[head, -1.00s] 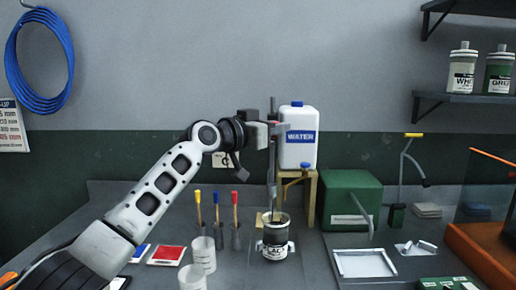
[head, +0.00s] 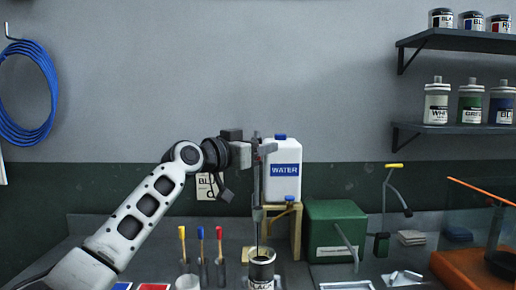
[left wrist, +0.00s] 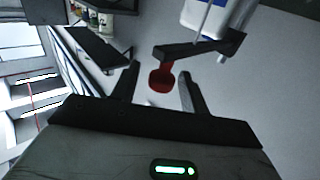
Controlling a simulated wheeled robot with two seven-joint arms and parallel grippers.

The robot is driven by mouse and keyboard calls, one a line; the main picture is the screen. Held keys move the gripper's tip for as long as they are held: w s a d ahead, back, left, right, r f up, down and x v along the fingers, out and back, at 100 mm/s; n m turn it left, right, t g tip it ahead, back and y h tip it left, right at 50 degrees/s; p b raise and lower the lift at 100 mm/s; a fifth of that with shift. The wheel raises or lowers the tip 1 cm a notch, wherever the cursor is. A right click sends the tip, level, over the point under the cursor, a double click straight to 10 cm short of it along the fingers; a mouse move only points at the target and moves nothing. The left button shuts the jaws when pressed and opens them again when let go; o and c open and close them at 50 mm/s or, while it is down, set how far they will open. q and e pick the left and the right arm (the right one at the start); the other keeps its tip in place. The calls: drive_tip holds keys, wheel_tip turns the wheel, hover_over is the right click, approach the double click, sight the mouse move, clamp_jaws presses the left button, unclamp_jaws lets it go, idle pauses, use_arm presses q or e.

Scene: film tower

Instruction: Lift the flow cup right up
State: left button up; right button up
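My left gripper (head: 266,149) is in front of the water bottle and appears shut on the upper part of the flow cup's handle. The flow cup (head: 257,214) is a small grey cup on a long thin upright handle. It hangs upright above the open paint can (head: 261,272), clear of its rim. A thin dark line runs from the cup's bottom down into the can. In the left wrist view a red rounded part (left wrist: 162,77) on a dark bar shows between my two fingers; the contact is unclear. My right gripper is out of view.
The white water bottle (head: 284,172) stands on a wooden stand (head: 296,232) close behind. A green box (head: 322,240) is to the right. Brushes with yellow, blue and red tips (head: 201,234) stand left of the can. Wall shelves (head: 455,128) hold paint jars.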

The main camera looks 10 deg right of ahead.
use_arm(q)
drive_tip(key=shift+a+f, duration=0.15)
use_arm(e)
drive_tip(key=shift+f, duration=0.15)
use_arm(q)
drive_tip(key=shift+s+a, duration=0.2)
drive_tip(key=shift+a, duration=0.05)
drive_tip(key=b+v, duration=0.4)
drive_tip(key=v, duration=1.1)
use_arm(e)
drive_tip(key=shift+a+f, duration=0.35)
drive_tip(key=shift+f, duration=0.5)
use_arm(q)
drive_tip(key=shift+s, duration=0.1)
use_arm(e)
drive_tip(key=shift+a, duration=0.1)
use_arm(q)
drive_tip(key=shift+s, duration=0.1)
